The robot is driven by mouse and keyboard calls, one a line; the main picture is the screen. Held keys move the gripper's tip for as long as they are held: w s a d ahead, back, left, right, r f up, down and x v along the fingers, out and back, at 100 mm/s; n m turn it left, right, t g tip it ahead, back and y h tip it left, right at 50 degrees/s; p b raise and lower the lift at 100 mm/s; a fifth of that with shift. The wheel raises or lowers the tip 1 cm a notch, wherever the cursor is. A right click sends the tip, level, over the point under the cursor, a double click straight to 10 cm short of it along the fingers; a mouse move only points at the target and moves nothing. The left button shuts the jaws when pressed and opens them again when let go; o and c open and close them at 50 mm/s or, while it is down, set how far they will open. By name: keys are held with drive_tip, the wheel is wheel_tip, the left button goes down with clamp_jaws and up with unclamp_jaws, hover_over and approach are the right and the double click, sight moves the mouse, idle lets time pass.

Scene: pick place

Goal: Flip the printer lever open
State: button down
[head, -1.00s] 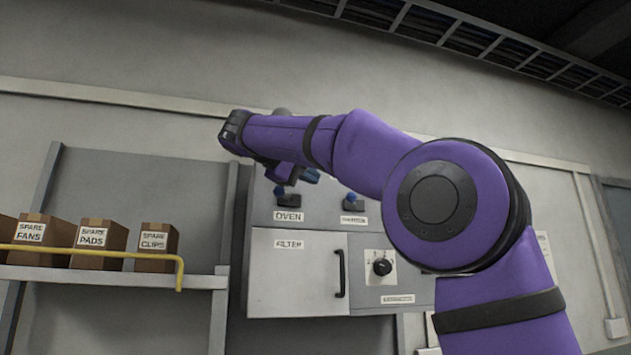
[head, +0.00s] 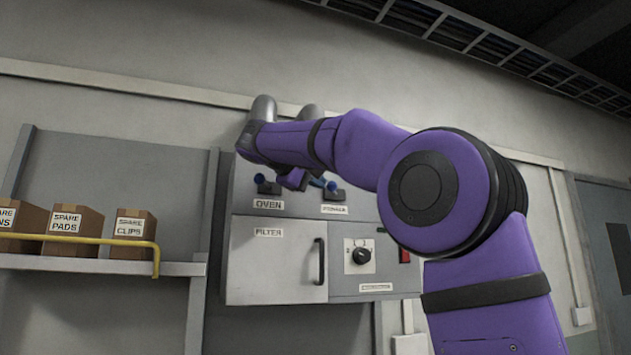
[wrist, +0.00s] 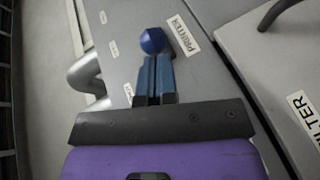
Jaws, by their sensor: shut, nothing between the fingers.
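The printer lever (head: 336,194) is a dark base with a blue knob, above the white PRINTER label (head: 334,209) on the grey panel. In the wrist view its round blue knob (wrist: 152,41) stands just beyond my fingertips, beside the PRINTER label (wrist: 183,36). My gripper (wrist: 157,58) is shut and empty, its two blue-grey fingers side by side. In the head view my gripper (head: 317,181) is at the printer lever's left. I cannot tell whether the fingertips touch the knob. The fingers hide the lever's lower part in the wrist view.
The oven lever (head: 264,184) with a blue knob is left of my gripper. Below are the FILTER door (head: 270,265) with a black handle and a rotary dial (head: 360,256). Grey pipes (head: 263,108) rise behind my wrist. A shelf with boxes (head: 73,229) and a yellow rail is at left.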

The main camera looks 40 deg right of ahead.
drive_tip(key=shift+s, duration=0.1)
drive_tip(key=s+d+n+t+y, duration=0.5)
drive_tip(key=d+n+t, duration=0.2)
drive_tip(key=d+t, duration=0.1)
drive_tip(key=shift+s+d+n+t, duration=0.35)
drive_tip(key=shift+s+n+t, duration=0.05)
idle(0.6)
idle(0.6)
